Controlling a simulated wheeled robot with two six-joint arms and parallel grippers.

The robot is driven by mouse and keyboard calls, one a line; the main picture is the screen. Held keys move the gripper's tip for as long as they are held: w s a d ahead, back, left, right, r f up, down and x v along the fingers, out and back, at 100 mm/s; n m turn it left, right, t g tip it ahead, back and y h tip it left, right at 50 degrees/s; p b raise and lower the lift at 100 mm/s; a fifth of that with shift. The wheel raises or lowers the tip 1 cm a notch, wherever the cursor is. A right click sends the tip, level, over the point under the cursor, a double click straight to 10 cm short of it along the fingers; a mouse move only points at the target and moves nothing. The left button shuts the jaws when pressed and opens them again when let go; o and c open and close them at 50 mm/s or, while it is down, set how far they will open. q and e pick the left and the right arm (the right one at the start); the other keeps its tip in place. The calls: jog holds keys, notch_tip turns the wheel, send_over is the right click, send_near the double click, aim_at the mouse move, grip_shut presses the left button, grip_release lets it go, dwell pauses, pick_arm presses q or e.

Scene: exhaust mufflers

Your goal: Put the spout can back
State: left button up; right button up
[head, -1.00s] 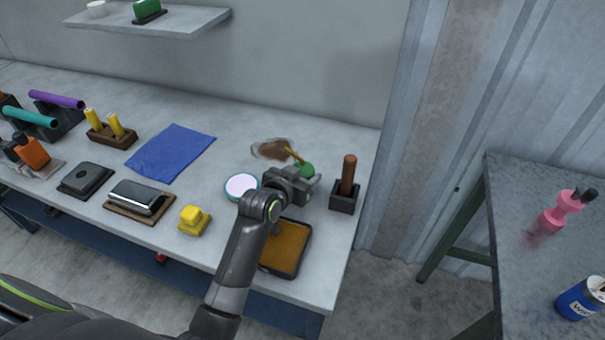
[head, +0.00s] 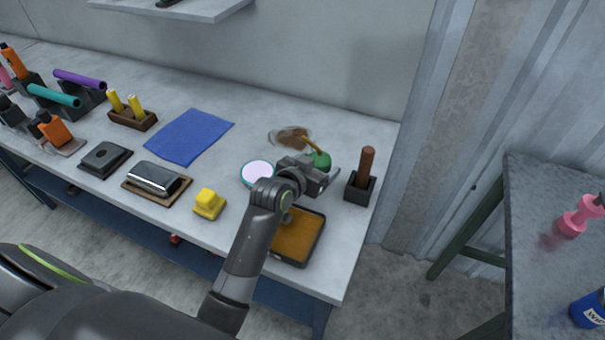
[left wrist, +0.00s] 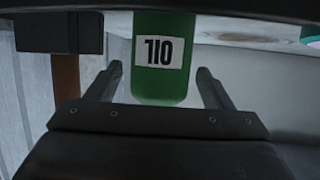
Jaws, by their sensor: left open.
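The spout can is a small green can (head: 320,160) with a yellow spout, standing on the workbench near its right end. In the left wrist view its green body (left wrist: 160,85) carries a white OIL label that shows upside down. My left gripper (head: 328,174) is open right at the can, on its near side. In the left wrist view the fingers (left wrist: 159,72) stand to either side of the can, with gaps visible. The can's lower part is partly hidden by the gripper in the head view. My right gripper is not in view.
A brown stain (head: 291,137) lies behind the can. A black holder with a brown handle (head: 362,178) stands close on the right. A round white dish (head: 257,174) and a brown-filled tray (head: 299,238) are near my arm. A blue cloth (head: 190,136) lies left.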

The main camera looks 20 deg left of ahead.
pick_arm(q)
jog(key=v, duration=1)
jog(key=shift+s+r, duration=0.1)
jog(key=shift+s, duration=0.3)
